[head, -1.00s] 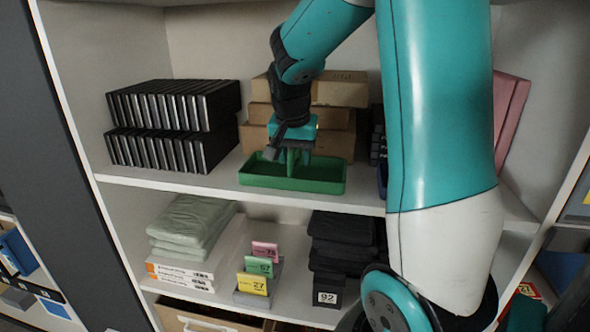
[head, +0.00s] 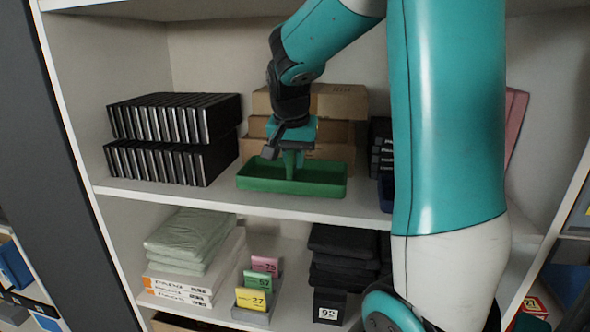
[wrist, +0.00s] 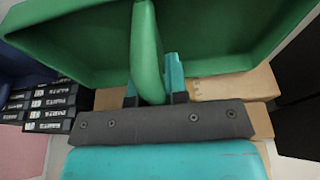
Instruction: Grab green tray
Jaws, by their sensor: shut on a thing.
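The green tray (head: 320,186) is shallow, with a raised divider or handle across its middle. It is at the front of the upper shelf in the head view, and I cannot tell whether it touches the shelf. My gripper (head: 292,160) points down over its middle and is shut on that upright middle part. In the wrist view the tray (wrist: 215,50) fills the top of the picture, and the fingers of my gripper (wrist: 155,88) are on either side of its middle part, partly hidden by it.
Black cases (head: 160,165) stand in two rows left of the tray. Cardboard boxes (head: 335,100) are stacked close behind it. Dark labelled boxes (head: 381,150) and a blue bin (head: 386,192) are to the right. The shelf edge (head: 230,205) runs just in front.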

